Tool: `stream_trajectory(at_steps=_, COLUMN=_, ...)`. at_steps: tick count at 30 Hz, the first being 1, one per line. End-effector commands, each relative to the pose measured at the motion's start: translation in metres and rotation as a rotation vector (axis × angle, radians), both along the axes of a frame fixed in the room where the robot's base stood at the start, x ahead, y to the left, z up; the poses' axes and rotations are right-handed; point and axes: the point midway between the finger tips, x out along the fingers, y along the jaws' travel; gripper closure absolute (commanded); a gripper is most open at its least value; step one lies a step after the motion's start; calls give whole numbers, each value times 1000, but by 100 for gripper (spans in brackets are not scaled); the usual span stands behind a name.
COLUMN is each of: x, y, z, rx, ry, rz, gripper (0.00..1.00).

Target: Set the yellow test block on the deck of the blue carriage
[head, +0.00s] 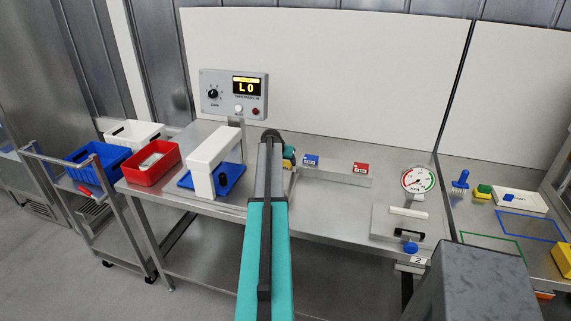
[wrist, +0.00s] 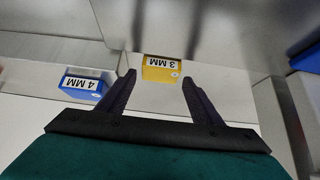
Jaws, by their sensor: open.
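The yellow test block (wrist: 161,69), marked 3 MM, stands on a pale ledge in the wrist view. My gripper (wrist: 158,80) is open and empty, its fingertips on either side of the near edge of the block in the picture. I cannot tell whether they touch it. In the head view my arm hides most of the gripper and the block. What looks like the blue carriage (head: 186,181) lies under a white arch (head: 208,148), left of my arm. A blue edge (wrist: 308,60) at the right of the wrist view may be part of it.
A blue block (wrist: 84,84), marked 4 MM, and a red block (head: 361,168) sit on the same ledge. A control box (head: 212,108) stands behind the arch. A red bin (head: 143,178) is at its left. A gauge (head: 418,179) stands to the right.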

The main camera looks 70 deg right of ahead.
Motion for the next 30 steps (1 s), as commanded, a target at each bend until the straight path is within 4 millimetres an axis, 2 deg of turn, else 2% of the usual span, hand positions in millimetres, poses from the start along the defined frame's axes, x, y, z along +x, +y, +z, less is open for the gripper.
stream_trajectory(at_steps=3, x=1, y=-9, z=-9, rx=2, ry=1, rz=-1, gripper=41)
stream_trajectory(at_steps=9, x=1, y=-14, z=-17, rx=0, ry=0, rz=0, gripper=41)
stream_trajectory(at_steps=24, x=2, y=-13, z=-18, rx=0, ry=0, rz=1, gripper=41)
stream_trajectory(at_steps=26, x=2, y=-13, z=-18, rx=0, ry=0, rz=1, gripper=47)
stream_trajectory(at_steps=30, x=2, y=-13, z=-18, rx=0, ry=0, rz=1, gripper=71)
